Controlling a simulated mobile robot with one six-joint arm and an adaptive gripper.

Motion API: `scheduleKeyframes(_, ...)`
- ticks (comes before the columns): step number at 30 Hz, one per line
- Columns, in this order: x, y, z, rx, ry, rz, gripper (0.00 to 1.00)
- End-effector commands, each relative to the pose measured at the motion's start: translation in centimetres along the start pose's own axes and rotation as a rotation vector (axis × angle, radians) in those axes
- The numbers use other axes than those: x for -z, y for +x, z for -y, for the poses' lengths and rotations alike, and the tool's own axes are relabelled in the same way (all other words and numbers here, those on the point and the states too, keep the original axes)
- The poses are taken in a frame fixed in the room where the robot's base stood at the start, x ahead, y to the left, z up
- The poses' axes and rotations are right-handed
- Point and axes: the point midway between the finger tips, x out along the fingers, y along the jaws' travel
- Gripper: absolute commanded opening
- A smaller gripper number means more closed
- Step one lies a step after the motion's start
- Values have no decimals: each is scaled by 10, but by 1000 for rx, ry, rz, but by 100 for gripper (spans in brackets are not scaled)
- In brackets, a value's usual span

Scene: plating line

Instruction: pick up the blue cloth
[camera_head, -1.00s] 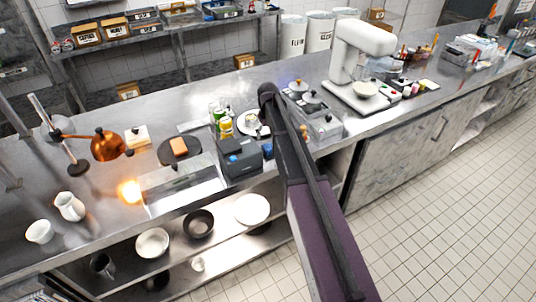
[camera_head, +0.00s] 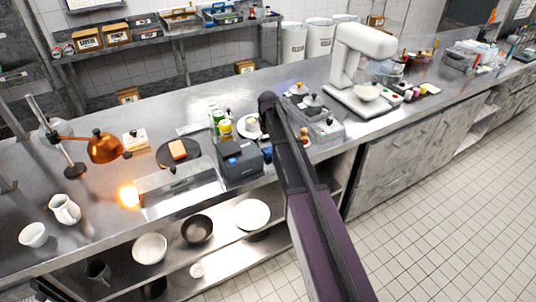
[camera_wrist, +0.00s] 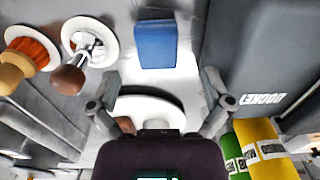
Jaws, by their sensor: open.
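The blue cloth (camera_wrist: 155,45) shows in the wrist view as a small folded block, upper middle, on a pale grey surface. My gripper (camera_wrist: 158,98) is open, with its two fingers spread left and right below the cloth in the picture. Nothing is held between the fingers. A white round dish (camera_wrist: 150,104) shows between and beneath them.
The dark docket printer (camera_wrist: 255,60) stands close right of the cloth; it also shows in the head view (camera_head: 240,165). Yellow (camera_wrist: 265,150) and green (camera_wrist: 235,150) containers stand lower right. Two knobbed round items (camera_wrist: 88,42) (camera_wrist: 30,50) are at left. A mixer (camera_head: 350,65) stands farther right.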

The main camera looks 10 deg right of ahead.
Motion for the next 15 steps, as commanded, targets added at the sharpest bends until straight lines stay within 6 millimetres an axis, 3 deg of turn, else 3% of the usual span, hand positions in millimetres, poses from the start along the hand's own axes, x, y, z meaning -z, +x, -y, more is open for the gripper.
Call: scheduleKeyframes(15,2,39,-4,0,0,0,100)
